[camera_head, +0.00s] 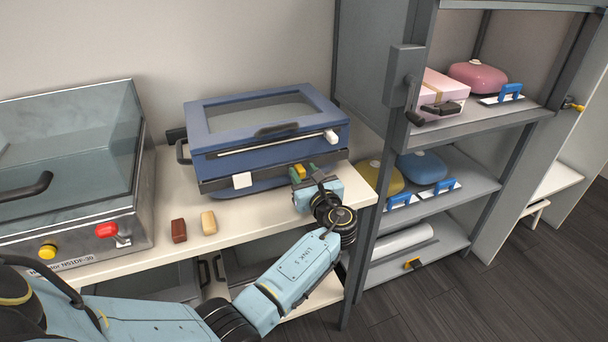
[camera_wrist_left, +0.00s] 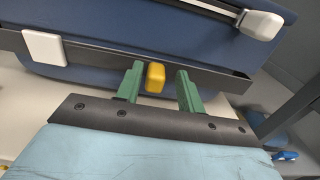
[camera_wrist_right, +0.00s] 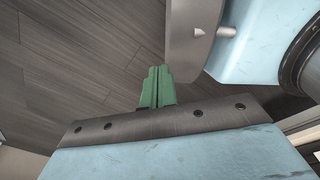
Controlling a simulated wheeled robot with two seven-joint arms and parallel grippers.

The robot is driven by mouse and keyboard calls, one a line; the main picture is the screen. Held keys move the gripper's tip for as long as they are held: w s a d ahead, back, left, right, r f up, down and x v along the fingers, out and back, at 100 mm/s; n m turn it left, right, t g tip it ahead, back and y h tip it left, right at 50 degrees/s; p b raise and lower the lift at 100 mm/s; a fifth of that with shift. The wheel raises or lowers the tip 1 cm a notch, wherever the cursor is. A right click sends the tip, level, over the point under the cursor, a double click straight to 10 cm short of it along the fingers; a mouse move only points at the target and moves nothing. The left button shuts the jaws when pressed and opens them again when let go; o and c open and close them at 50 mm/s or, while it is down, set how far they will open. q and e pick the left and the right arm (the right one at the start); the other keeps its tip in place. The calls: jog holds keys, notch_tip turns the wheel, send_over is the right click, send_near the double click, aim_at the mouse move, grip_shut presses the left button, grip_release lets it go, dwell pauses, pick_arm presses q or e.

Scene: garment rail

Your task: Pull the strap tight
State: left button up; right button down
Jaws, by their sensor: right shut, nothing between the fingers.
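A blue case (camera_head: 225,168) with a windowed lid stands on the pale shelf. A dark grey band, possibly the strap (camera_wrist_left: 100,66), runs across its lower front. A white square piece (camera_wrist_left: 44,47) sits on the band's left part. A small yellow tab (camera_wrist_left: 155,77) sticks out from the band. My left gripper (camera_wrist_left: 160,87) is open, with one green finger on each side of the tab and gaps visible beside it. The left gripper also shows in the head view (camera_head: 306,172) at the case's front. My right gripper (camera_wrist_right: 157,88) is shut and empty, over dark floor.
A glass-lidded machine (camera_head: 70,240) with a red switch stands at the left. A brown block (camera_head: 179,230) and a tan block (camera_head: 209,222) lie on the shelf (camera_head: 165,260). A grey rack (camera_head: 470,205) with colored cases stands close on the right.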

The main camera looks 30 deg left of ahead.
pick_arm(q)
jog(key=shift+s, duration=0.1)
jog(key=p+v, duration=0.1)
jog(key=v, duration=1.2)
jog(key=shift+s+d, duration=0.1)
